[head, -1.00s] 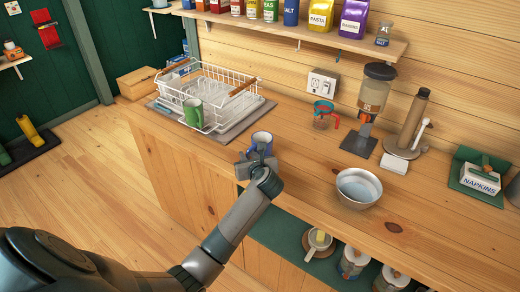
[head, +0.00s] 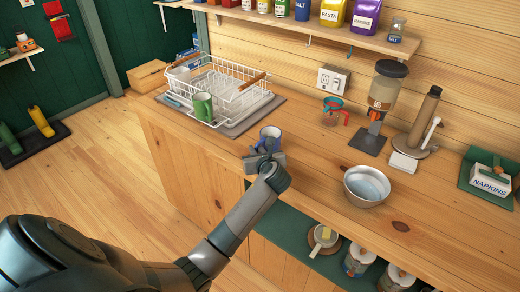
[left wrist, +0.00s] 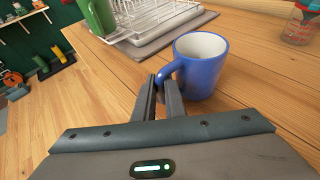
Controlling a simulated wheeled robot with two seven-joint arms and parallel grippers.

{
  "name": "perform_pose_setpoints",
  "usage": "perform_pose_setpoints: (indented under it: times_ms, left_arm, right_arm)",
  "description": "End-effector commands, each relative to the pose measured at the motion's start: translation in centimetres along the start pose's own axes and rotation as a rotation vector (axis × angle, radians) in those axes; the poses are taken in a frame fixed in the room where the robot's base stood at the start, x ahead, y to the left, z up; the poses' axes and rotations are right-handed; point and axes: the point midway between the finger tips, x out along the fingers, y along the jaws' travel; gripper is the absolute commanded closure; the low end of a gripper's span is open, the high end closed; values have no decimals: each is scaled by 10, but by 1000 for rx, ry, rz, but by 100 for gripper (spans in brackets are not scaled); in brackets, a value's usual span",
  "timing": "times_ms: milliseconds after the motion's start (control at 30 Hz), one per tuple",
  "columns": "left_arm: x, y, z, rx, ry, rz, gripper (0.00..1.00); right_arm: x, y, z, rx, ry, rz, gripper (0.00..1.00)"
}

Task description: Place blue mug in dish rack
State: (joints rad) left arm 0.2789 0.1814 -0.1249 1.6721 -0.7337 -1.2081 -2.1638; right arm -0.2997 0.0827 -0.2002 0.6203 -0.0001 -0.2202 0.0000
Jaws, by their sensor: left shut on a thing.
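The blue mug (head: 270,138) stands upright on the wooden counter, in front of the dish rack's right end. In the left wrist view the blue mug (left wrist: 203,72) has its handle toward my gripper. My left gripper (head: 263,158) is at the counter's front edge, and its two fingers (left wrist: 161,88) are shut on the mug's handle. The white wire dish rack (head: 243,98) stands on a grey mat farther left on the counter. A green mug (head: 203,106) is at the rack's front. My right gripper is not in view.
A metal bowl (head: 366,185) sits on the counter to the right. A measuring cup (head: 332,112) and a dispenser (head: 384,95) stand toward the wall. A shelf (head: 300,27) with jars hangs above. The counter between mug and bowl is clear.

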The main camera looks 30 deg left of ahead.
Motion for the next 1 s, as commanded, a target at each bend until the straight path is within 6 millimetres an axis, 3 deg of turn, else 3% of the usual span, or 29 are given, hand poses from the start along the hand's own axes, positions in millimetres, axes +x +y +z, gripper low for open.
perform_pose_setpoints:
  times_ms: [367,700,1000]
  left_arm:
    - [-16,-2,40,-5,-7,-3,100]
    - [-60,-61,61,-5,-4,-4,100]
    - [-88,-96,76,-3,-3,-2,100]
  right_arm:
    - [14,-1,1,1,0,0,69]
    - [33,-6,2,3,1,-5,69]
    - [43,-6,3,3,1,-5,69]
